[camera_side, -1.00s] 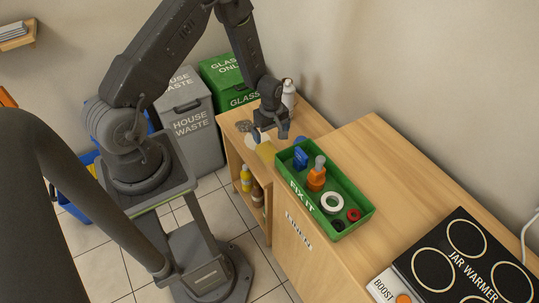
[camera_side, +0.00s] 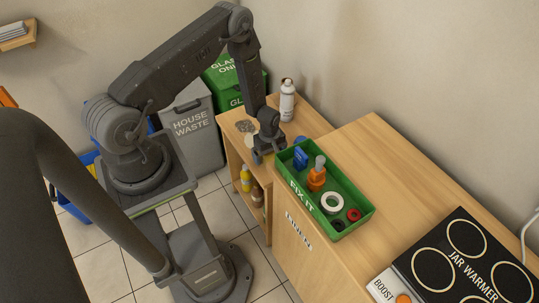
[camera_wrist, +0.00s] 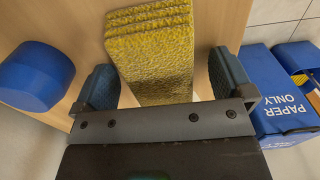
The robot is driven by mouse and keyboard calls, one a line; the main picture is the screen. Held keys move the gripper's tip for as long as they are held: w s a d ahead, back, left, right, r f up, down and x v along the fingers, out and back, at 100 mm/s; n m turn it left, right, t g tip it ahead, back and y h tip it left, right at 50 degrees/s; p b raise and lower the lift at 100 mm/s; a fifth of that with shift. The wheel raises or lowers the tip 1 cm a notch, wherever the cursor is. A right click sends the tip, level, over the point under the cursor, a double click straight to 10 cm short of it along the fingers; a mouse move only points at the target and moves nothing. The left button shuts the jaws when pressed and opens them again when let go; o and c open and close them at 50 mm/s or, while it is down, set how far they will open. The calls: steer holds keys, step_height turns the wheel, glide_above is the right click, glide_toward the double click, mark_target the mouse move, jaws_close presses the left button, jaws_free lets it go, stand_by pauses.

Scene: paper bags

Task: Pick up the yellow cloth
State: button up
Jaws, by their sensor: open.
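The yellow cloth (camera_wrist: 155,50) is a textured, folded stack on the wooden surface. In the wrist view it lies between and beyond the two blue-grey fingers of my gripper (camera_wrist: 160,88). My gripper is open, with one finger on each side of the cloth and a visible gap at the right finger. In the side view my gripper (camera_side: 264,156) is low over the left end of the wooden counter, just left of the green tray, and hides the cloth there.
The green FIX IT tray (camera_side: 345,226) with tools and tape rolls is close to the right of my gripper. A spray can (camera_side: 287,100) stands behind. In the wrist view a blue object (camera_wrist: 35,76) is at left and a PAPER ONLY bin (camera_wrist: 285,95) at right.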

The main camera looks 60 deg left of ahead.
steer(key=c, duration=1)
steer(key=shift+r, duration=0.1)
steer(key=shift+w+r, duration=0.1)
steer(key=shift+r, duration=0.35)
steer(key=r, duration=0.3)
steer(key=shift+s+a+r, duration=0.4)
steer(key=s+a+r, duration=0.6)
steer(key=s+a, duration=0.1)
steer(key=shift+s+a, duration=0.25)
steer(key=shift+s, duration=0.05)
steer(key=shift+r, duration=0.1)
